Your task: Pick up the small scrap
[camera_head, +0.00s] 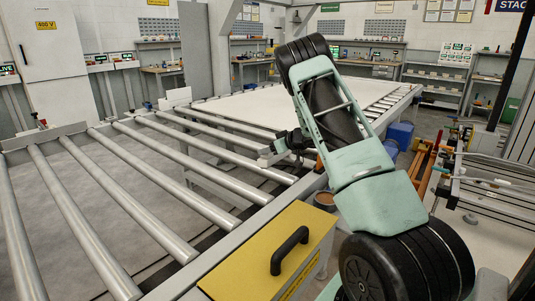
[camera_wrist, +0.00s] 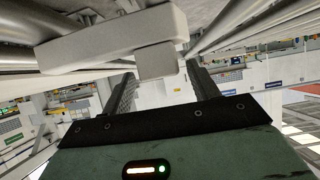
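My gripper (camera_head: 289,146) is low at the inner edge of the roller table, beside the side rail. In the wrist view its two dark fingers (camera_wrist: 161,75) are spread apart. A pale grey block (camera_wrist: 156,61) shows between and just beyond the fingertips, against a longer pale grey bar (camera_wrist: 100,40). The fingers do not appear closed on it. In the head view a small pale grey piece (camera_head: 267,155) shows just left of my gripper, by the rail. I cannot tell for sure which of these pieces is the small scrap.
Steel rollers (camera_head: 130,195) with gaps between them fill the left. A large white sheet (camera_head: 270,105) lies on the table behind. A yellow cover (camera_head: 265,245) with a black handle (camera_head: 289,250) stands in front. Blue bins (camera_head: 400,133) and an orange rack (camera_head: 424,165) are at the right.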

